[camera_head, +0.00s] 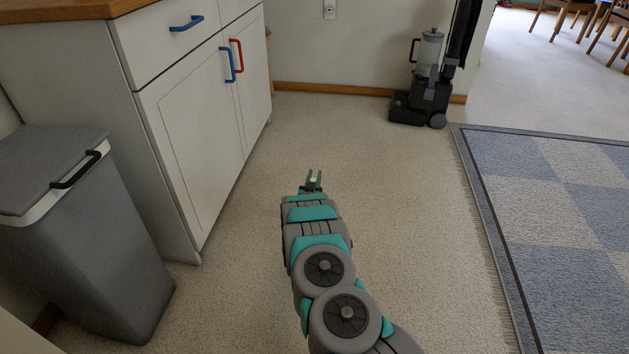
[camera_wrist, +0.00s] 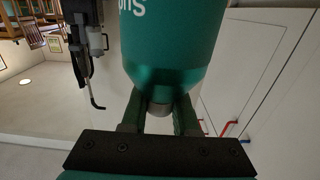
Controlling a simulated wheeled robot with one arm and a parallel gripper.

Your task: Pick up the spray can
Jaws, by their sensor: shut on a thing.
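In the wrist view, a large dark-green cylinder with upside-down white lettering, which I take to be the spray can (camera_wrist: 170,35), fills the upper middle. Its shoulder narrows to a small pale neck. My gripper (camera_wrist: 159,105) is shut on this narrow end, with one finger on each side of it. In the head view, my gripper (camera_head: 313,177) is above the floor at the middle, with a small pale thing between its fingers. The can's body cannot be made out there. The can's far end is cut off by the top of the wrist view.
White cabinets (camera_head: 178,130) with blue and red handles stand at left. A grey bin (camera_head: 85,225) is in front of them. A vacuum cleaner (camera_head: 428,95) stands by the back wall. A blue checkered rug (camera_head: 565,220) lies at right. The floor around my gripper is clear.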

